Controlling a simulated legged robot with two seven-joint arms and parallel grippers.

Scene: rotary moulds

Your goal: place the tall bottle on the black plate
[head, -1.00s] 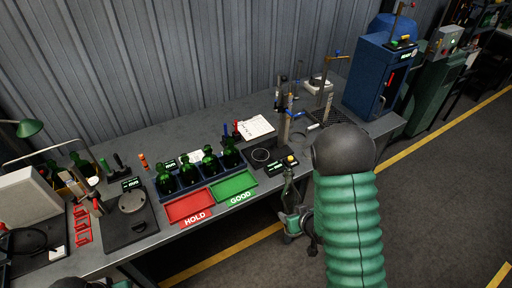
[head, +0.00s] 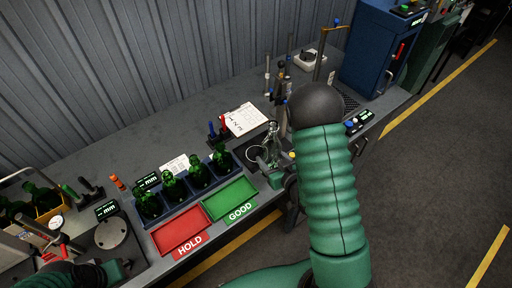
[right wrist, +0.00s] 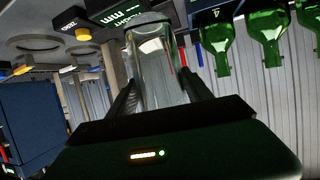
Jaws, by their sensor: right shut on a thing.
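A tall clear glass bottle (head: 272,133) stands upright in my right gripper (head: 268,167) in the head view. In the right wrist view the bottle (right wrist: 157,65) shows between the two dark fingers, which are shut on it. The black plate (head: 249,158) with its pale ring lies on the bench behind the gripper, left of the bottle in the head view and partly covered. I cannot tell whether the bottle touches it. My left gripper (head: 115,270) is at the lower left edge, near the round grey gauge base; its jaws are unclear.
A blue rack (head: 146,222) holds several green bottles. The red HOLD tray (head: 180,232) and green GOOD tray (head: 230,199) are empty at the bench's front edge. A clipboard (head: 243,118) lies behind the plate. Slim upright gauges (head: 283,80) stand beyond it.

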